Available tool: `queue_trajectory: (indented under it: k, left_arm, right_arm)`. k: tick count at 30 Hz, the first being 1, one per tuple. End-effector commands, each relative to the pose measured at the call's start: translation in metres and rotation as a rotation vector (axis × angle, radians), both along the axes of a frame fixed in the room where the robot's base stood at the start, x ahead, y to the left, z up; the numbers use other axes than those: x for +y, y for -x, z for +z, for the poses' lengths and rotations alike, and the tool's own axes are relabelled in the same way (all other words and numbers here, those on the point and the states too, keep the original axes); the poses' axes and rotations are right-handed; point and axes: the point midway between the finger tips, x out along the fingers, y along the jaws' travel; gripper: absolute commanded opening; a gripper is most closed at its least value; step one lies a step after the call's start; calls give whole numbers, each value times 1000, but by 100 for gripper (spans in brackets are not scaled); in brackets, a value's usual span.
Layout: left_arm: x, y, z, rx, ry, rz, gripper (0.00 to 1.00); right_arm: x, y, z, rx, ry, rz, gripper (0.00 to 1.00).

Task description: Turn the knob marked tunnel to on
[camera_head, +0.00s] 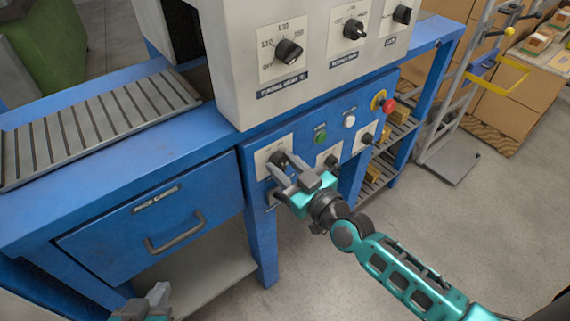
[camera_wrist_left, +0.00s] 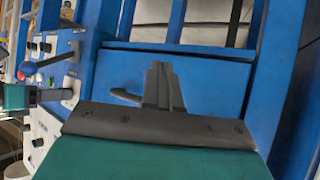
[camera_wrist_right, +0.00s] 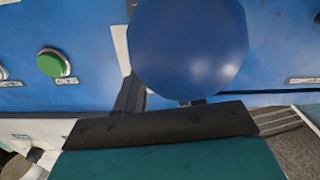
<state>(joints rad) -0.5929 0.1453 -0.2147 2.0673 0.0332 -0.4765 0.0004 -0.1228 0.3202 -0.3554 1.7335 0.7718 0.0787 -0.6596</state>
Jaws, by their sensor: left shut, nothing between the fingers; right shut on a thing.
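The lower blue panel carries several small knobs on pale plates. My right gripper (camera_head: 283,167) is at the leftmost plate (camera_head: 262,158) and is shut on its dark knob (camera_head: 277,158). The fingers hide much of that knob, and its pointer and label cannot be read. A larger dial (camera_head: 288,52) on the grey box above has a label that seems to begin with "tunnel". My left gripper (camera_head: 155,295) is shut and empty, low before the drawer; its fingers show in the left wrist view (camera_wrist_left: 162,85).
A blue-ball lever (camera_wrist_left: 28,68) stands out from the panel close to my right gripper. A green button (camera_head: 320,137), a white button (camera_head: 349,121) and a red stop button (camera_head: 388,106) are on the panel. The drawer (camera_head: 120,235) with a handle is at left.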

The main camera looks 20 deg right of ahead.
Motion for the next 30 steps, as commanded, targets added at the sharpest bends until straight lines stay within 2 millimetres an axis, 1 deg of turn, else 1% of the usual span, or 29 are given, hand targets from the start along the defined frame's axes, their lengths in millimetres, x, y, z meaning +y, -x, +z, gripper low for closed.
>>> queue_trajectory:
  k: [7, 21, 30]
  left_arm:
    - [1, 0, 8, -5, -1, 2, 0]
    - [6, 6, 4, 9, -14, 6, 0]
    - [8, 5, 5, 6, -19, 7, 0]
  right_arm:
    - [-1, 0, 1, 75, -203, 0, 7]
    - [-1, 0, 0, 221, -604, 0, 7]
    - [-1, -1, 0, 282, -774, 0, 7]
